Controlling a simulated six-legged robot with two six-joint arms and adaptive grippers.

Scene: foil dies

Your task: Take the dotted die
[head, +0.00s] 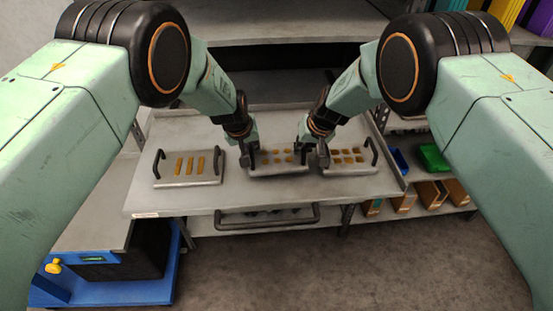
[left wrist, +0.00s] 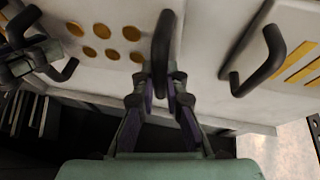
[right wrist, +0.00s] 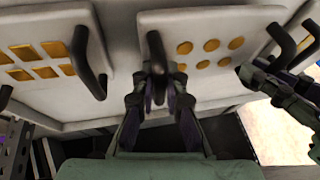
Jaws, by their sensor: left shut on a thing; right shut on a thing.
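The dotted die (head: 278,169) is a pale grey plate with round gold dots and a dark handle at each end. It lies in the middle of the workbench, between two other dies. My left gripper (head: 250,160) is shut on its left handle; that handle (left wrist: 162,45) stands between the fingers in the left wrist view. My right gripper (head: 306,147) is shut on its right handle (right wrist: 156,50), seen in the right wrist view. The grippers hide parts of the die's ends in the head view. The die looks flat on the bench.
A die with gold bars (head: 170,181) lies to the left, and one with gold squares (head: 362,170) lies close on the right. The bench (head: 150,208) has free room in front. A blue bin (head: 400,161), a green bin (head: 433,157) and boxes stand right.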

